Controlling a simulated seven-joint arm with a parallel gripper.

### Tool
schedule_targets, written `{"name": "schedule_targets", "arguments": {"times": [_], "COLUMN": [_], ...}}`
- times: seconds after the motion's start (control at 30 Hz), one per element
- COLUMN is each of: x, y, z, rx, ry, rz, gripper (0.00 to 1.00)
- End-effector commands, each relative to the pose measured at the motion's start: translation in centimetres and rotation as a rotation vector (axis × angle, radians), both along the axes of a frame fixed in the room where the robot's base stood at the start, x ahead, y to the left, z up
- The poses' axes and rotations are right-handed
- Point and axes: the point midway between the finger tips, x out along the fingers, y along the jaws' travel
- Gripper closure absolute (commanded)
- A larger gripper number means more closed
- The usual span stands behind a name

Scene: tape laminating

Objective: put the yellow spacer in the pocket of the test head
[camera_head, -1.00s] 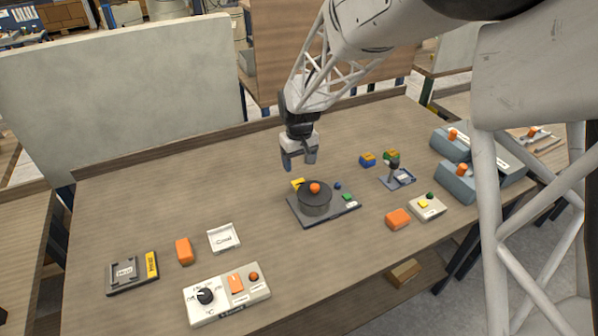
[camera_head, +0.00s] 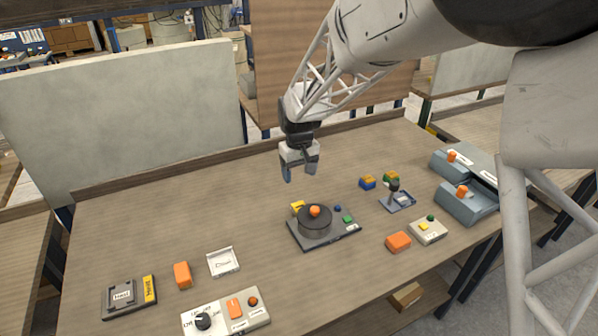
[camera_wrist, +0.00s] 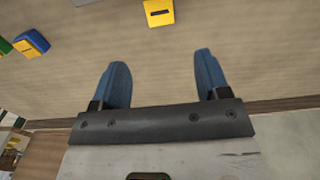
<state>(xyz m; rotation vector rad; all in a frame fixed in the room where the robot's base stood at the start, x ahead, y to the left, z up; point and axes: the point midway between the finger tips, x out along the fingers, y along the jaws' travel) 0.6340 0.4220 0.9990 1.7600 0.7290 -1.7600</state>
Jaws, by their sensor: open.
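A yellow block (camera_head: 298,207) stands behind the round dark drum with an orange knob (camera_head: 315,222) on a dark base plate. In the wrist view the yellow block (camera_wrist: 158,12), with a dark slot, shows at the top edge. It may be the yellow spacer. A yellow bar with dark lettering (camera_head: 150,289) also lies beside a grey frame with a labelled recess (camera_head: 123,296) at the front left. I cannot tell which fixture is the test head. My gripper (camera_head: 301,177) is open and empty above the table, behind the drum; its blue fingers (camera_wrist: 162,85) are apart.
Blue-yellow (camera_head: 367,182) and green-yellow (camera_head: 391,177) blocks stand right of my gripper, near a small post fixture (camera_head: 397,199). Grey-blue machines (camera_head: 467,200) stand at the right. A control box (camera_head: 226,314), white tray (camera_head: 223,262) and orange blocks (camera_head: 182,274) are in front.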

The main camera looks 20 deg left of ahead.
Motion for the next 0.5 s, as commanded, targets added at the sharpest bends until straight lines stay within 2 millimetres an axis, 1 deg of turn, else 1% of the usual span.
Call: {"name": "schedule_targets", "arguments": {"times": [0.37,0.5], "x": [0.0,-0.1], "y": [-0.1,-1.0], "z": [0.1,0.7], "rx": [0.0,0.003], "ry": [0.0,-0.004], "rz": [-0.001,-0.013], "gripper": [0.31,0.31]}}
